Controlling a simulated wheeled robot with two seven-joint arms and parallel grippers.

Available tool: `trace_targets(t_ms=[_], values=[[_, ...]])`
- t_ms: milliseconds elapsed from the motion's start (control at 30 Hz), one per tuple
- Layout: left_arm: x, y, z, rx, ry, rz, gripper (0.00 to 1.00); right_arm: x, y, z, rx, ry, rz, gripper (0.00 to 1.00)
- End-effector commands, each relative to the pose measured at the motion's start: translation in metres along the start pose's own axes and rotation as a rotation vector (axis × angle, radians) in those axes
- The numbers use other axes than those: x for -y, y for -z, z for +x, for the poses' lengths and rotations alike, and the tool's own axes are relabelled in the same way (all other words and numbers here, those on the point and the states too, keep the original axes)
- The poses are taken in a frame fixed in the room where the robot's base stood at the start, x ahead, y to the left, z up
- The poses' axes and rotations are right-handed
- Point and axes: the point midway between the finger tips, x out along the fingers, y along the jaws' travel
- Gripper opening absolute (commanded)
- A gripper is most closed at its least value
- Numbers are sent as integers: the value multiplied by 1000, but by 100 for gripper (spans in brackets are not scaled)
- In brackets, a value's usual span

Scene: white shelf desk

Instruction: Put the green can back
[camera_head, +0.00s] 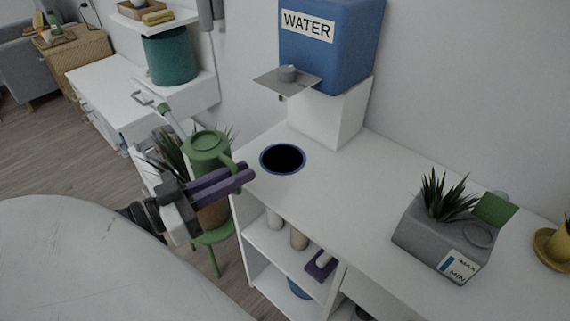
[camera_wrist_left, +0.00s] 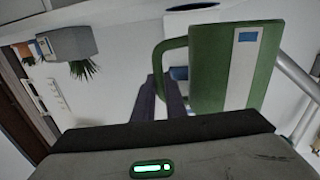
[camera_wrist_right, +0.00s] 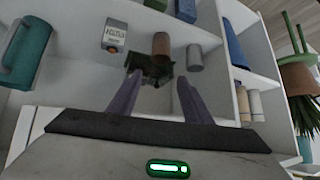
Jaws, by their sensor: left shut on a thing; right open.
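The green can (camera_head: 205,150) is held up at the left end of the white desk in the head view, with its handle toward the right. My left gripper (camera_head: 246,174) is shut on the can's handle. In the left wrist view the can (camera_wrist_left: 208,70) fills the upper right, its handle at the fingers (camera_wrist_left: 167,88); it has a pale stripe with a blue patch. My right gripper (camera_wrist_right: 158,82) is open with nothing between its fingers, facing shelves in the right wrist view. It is not visible in the head view.
A blue water dispenser (camera_head: 334,45) stands on a white block at the back. A blue-rimmed dark disc (camera_head: 283,159) lies on the desk. A grey planter (camera_head: 427,245) stands to the right. A green stool (camera_head: 213,238) is below the can. Desk space between disc and planter is clear.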

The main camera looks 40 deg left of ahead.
Motion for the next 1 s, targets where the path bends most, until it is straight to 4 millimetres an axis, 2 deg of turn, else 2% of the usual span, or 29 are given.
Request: trace_targets(t_ms=[167,800,1000], values=[[1,4,21,-10,-10,3,0,0,-3,4,1,0,-1,45],[1,5,140,-9,-7,4,0,0,-3,9,-8,1,-4,45],[1,4,171,-6,-6,3,0,0,-4,10,-8,2,-3,45]])
